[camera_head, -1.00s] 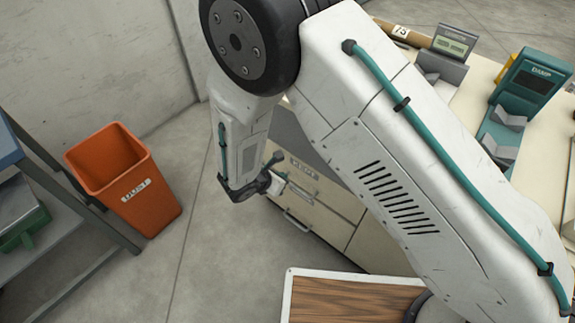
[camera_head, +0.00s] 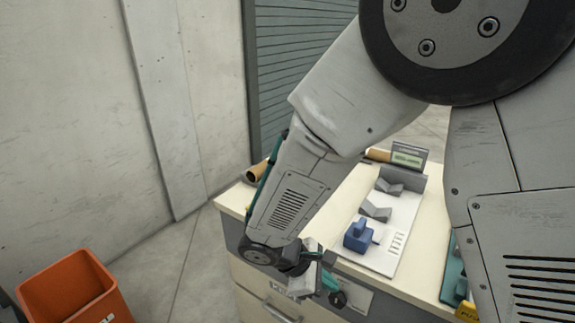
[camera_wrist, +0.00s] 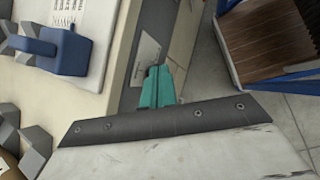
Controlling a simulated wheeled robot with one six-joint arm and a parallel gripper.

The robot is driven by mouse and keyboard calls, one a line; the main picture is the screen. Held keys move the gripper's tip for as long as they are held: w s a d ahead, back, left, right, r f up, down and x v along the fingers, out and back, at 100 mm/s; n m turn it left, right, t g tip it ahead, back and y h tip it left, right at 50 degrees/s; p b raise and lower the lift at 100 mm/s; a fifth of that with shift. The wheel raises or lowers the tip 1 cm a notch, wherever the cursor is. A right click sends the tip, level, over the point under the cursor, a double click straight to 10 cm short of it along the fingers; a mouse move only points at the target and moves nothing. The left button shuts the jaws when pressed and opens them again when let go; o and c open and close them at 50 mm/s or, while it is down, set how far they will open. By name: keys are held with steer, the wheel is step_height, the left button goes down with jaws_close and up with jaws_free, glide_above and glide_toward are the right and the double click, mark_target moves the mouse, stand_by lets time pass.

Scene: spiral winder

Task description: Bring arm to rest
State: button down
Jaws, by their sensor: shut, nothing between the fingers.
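My arm reaches down across the head view from the upper right. My gripper (camera_head: 334,290) hangs in front of the cream bench (camera_head: 322,219), by its upper front edge and drawers. In the wrist view the teal fingers of my gripper (camera_wrist: 158,84) are together, with nothing seen between them. The bench also shows in the wrist view (camera_wrist: 60,92), to the left of the fingers. A grey wrist part fills the bottom of that view.
On the bench stands a white device (camera_head: 385,245) with grey V-shaped rests and a blue block (camera_head: 359,237). An orange bin (camera_head: 75,290) stands at lower left. A wood-slatted, blue-framed thing (camera_wrist: 268,45) is at the wrist view's upper right. Floor between bin and bench is clear.

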steer(key=s+d+r+m+y, duration=0.4)
steer(key=s+d+r+m, duration=0.3)
steer(key=r, duration=0.4)
steer(key=s+d+r+m+y, duration=0.4)
steer(key=s+d+r+m, duration=0.4)
steer(key=s+d+r, duration=0.1)
step_height(320, 180, up, 3)
steer(key=shift+s+d+f+m, duration=0.2)
steer(key=shift+s+d+m, duration=0.1)
steer(key=shift+d, duration=0.5)
